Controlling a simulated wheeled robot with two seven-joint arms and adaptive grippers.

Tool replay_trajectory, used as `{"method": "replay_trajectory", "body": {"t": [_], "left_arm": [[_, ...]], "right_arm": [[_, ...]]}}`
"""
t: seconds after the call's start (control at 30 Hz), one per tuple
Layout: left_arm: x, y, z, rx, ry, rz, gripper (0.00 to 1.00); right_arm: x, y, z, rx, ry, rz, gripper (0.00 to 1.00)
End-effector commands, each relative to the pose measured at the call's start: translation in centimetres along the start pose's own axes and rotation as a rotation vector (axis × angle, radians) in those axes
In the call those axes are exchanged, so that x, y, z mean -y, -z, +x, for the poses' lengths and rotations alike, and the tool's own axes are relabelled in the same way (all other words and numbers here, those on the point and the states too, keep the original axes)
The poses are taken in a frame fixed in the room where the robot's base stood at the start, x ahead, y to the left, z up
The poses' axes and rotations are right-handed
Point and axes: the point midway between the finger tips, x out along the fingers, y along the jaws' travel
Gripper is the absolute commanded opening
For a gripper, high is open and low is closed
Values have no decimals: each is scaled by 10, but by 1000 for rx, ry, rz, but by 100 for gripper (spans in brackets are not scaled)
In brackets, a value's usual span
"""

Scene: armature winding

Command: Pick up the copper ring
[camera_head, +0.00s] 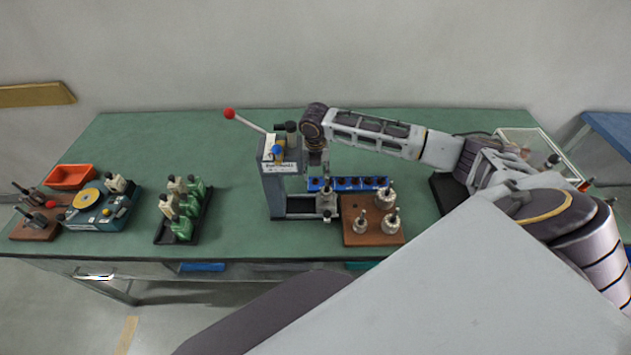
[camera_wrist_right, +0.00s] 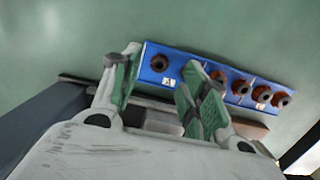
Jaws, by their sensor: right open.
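A blue holder (camera_head: 366,184) lies on the green table beside the grey press. In the right wrist view the holder (camera_wrist_right: 229,72) carries several copper rings in a row. The copper ring at its left end (camera_wrist_right: 160,63) shows between my right fingertips. Another copper ring (camera_wrist_right: 217,76) sits just beyond the right finger. My right gripper (camera_head: 319,170) points down at the left end of the holder; in its wrist view the gripper (camera_wrist_right: 160,66) is open, with nothing held. Whether the fingers touch the ring cannot be told. My left gripper is not in view.
The grey press (camera_head: 279,190) with a red-knobbed lever stands left of my right gripper. A brown board (camera_head: 357,233) with metal armatures lies in front of the holder. A black tray of green parts (camera_head: 167,233) and a red bin (camera_head: 70,177) are farther left. Table between tray and press is clear.

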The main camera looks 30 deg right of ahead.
Motion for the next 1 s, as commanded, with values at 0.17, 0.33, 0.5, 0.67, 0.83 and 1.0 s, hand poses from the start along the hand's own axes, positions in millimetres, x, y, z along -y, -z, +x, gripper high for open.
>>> {"method": "replay_trajectory", "body": {"t": [0.17,0.33,0.5,0.67,0.83,1.0], "left_arm": [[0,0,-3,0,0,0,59],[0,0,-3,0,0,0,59],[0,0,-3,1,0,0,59],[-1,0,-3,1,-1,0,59],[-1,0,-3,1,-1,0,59],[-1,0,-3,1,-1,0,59]], "right_arm": [[1,5,20,-3,1,-1,45],[1,5,36,-1,1,-1,45],[1,5,42,0,0,-1,45],[1,5,42,0,0,-1,45],[1,5,42,0,0,-1,45],[1,4,41,0,0,-1,32]]}}
